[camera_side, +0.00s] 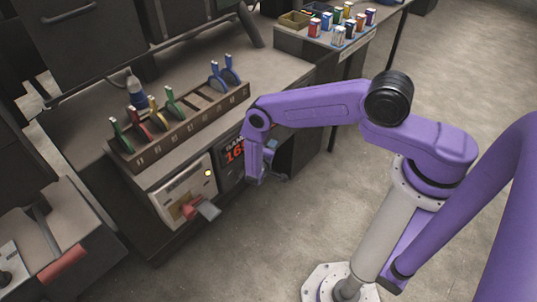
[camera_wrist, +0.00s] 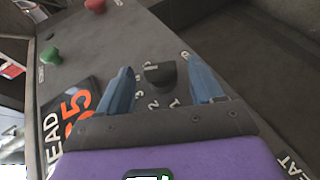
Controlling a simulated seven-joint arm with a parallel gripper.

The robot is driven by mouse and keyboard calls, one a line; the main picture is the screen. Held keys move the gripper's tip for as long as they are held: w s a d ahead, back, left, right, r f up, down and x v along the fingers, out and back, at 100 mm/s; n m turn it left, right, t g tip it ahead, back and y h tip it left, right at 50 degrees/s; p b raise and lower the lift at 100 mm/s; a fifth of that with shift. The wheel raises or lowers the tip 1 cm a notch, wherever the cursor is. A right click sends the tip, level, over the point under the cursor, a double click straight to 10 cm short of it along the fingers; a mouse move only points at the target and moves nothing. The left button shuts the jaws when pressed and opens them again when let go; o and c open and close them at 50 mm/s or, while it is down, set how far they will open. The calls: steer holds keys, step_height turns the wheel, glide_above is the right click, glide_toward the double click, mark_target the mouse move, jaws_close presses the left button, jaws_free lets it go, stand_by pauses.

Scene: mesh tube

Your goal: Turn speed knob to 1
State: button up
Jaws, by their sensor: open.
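The black speed knob (camera_wrist: 160,76) sits on a dark panel in the wrist view. Printed digits lie around it, with 0 at its upper right and 1, 2 and 3 along its lower side. My gripper (camera_wrist: 159,65) is open, with one blue finger on each side of the knob. Gaps show between the fingers and the knob. In the side view my gripper (camera_side: 268,172) is at the front of the bench, by the panel with red digits; the knob is hidden there. I cannot tell which digit the knob points to.
A green button (camera_wrist: 51,56) and a red button (camera_wrist: 95,5) stand on the same panel, beside a display (camera_wrist: 75,108) with red digits. In the side view a rack of pliers (camera_side: 180,125) stands on the bench above. A white panel with a red handle (camera_side: 190,209) is to the left.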

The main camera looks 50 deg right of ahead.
steer(key=v, duration=1.7)
steer(key=shift+a, duration=0.15)
steer(key=shift+r, duration=0.1)
